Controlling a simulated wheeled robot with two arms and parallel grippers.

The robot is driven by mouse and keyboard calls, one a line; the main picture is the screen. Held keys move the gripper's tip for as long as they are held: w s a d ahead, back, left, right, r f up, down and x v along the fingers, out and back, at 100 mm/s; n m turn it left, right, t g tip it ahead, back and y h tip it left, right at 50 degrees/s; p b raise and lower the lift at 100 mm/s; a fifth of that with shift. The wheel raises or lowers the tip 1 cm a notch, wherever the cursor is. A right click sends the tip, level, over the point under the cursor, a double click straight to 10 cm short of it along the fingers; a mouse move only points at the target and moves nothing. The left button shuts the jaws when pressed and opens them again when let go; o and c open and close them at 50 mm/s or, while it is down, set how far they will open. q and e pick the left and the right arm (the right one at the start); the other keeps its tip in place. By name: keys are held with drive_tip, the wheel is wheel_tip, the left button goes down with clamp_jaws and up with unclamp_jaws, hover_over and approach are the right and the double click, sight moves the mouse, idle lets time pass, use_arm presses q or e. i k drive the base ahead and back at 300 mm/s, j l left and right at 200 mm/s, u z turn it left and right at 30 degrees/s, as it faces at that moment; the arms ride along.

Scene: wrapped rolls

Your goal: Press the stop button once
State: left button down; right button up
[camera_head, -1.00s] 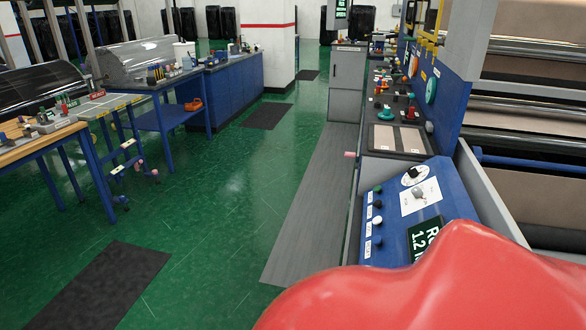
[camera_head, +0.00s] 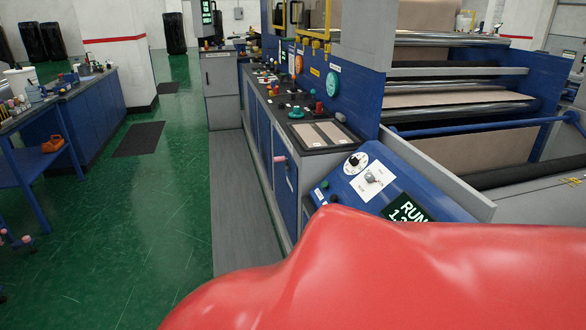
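A blue sloped control panel (camera_head: 335,180) is at the centre right. It has a black dial (camera_head: 356,160), a grey selector knob (camera_head: 371,178) on a white plate, and a dark screen (camera_head: 402,208) with green text starting "RUN". A green button (camera_head: 323,184) shows at its left edge. A large glossy red shape (camera_head: 400,275) close to the camera hides the lower panel; I cannot tell what it is. I cannot identify a stop button on the visible part. A small red knob (camera_head: 319,109) stands on the console farther back. Neither of my grippers is in view.
A long console (camera_head: 262,110) with several knobs runs back from the panel. The machine with brown rolls (camera_head: 455,97) is at right. A grey floor strip (camera_head: 243,205) lies along the console. Green floor (camera_head: 150,220) is open at left, beside a blue workbench (camera_head: 85,120).

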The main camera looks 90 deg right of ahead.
sight(332, 198)
drive_tip(key=i+l+z, duration=0.1)
drive_tip(key=z, duration=0.3)
drive_tip(key=i+z, duration=0.25)
drive_tip(key=z, duration=0.15)
drive_tip(key=i+z, duration=0.15)
drive_tip(key=z, duration=0.25)
drive_tip(key=i+j+z, duration=0.1)
drive_tip(key=z, duration=0.35)
drive_tip(key=i+j+z, duration=0.15)
drive_tip(key=z, duration=0.25)
drive_tip(key=i+l+z, duration=0.15)
drive_tip(key=z, duration=0.25)
drive_tip(key=i+z, duration=0.95)
drive_tip(key=z, duration=0.15)
